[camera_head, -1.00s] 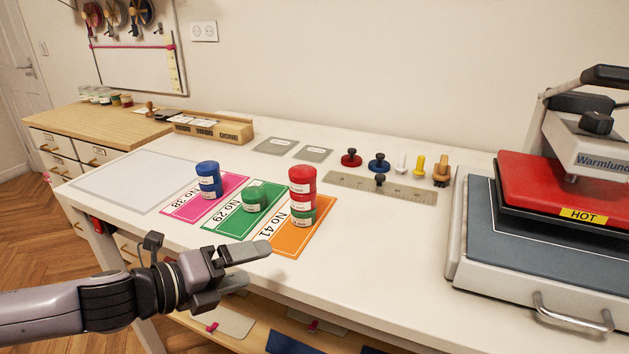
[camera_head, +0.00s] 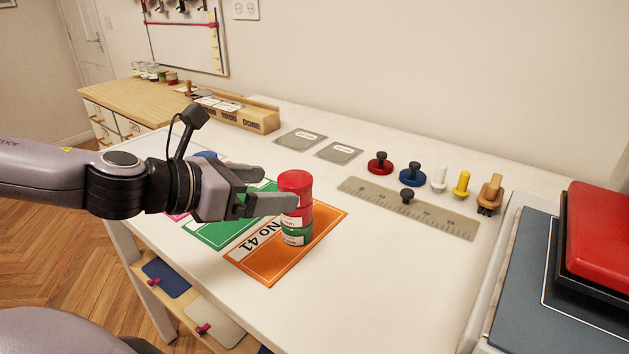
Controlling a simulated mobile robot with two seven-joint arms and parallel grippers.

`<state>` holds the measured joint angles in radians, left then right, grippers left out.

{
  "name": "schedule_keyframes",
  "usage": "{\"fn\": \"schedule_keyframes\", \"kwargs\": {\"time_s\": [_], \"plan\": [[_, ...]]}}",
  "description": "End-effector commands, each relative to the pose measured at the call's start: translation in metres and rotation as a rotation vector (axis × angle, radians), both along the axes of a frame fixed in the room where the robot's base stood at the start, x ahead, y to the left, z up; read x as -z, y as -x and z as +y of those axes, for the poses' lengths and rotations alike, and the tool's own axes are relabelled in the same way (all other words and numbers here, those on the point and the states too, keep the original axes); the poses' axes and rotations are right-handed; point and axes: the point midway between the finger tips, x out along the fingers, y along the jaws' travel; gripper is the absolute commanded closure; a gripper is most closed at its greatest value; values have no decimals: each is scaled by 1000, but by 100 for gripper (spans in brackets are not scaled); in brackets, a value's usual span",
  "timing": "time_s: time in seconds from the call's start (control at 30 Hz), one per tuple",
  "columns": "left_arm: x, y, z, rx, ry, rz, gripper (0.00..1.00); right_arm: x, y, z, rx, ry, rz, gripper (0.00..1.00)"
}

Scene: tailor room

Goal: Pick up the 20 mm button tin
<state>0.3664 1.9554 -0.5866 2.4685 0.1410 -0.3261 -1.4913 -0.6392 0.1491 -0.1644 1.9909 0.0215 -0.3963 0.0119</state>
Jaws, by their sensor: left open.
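A stack of tins stands upright on the orange No 41 card (camera_head: 262,262): a red tin (camera_head: 295,182) on top, another red tin (camera_head: 300,214) below it and a green tin (camera_head: 297,236) at the bottom. Their labels are too small to read, so I cannot tell which tin is 20 mm. My left gripper (camera_head: 280,188) is open, with its fingertips just left of the upper red tins; I cannot tell if they touch. A bit of a blue tin (camera_head: 206,154) shows behind my gripper. The green No 29 card (camera_head: 212,232) is partly covered, and its tin is hidden. My right gripper is out of view.
A steel ruler (camera_head: 440,214) and several knobbed tools, such as a red one (camera_head: 379,163), lie right of the stack. A heat press (camera_head: 530,285) stands at the right edge. The white table (camera_head: 370,270) is clear in front.

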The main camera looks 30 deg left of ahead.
Motion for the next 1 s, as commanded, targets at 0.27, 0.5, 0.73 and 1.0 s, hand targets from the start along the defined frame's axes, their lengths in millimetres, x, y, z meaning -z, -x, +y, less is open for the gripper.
{"fn": "schedule_keyframes", "kwargs": {"time_s": [0.27, 0.5, 0.73, 1.0], "plan": [[5, -12, -4, 2, 2, 2, 11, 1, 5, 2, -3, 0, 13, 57], [7, -17, -5, -2, 1, 0, 11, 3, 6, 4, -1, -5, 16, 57], [12, -26, -6, -1, 1, 3, 11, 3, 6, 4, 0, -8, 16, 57], [18, -38, -6, -1, -1, 3, 11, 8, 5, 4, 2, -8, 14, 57]]}}
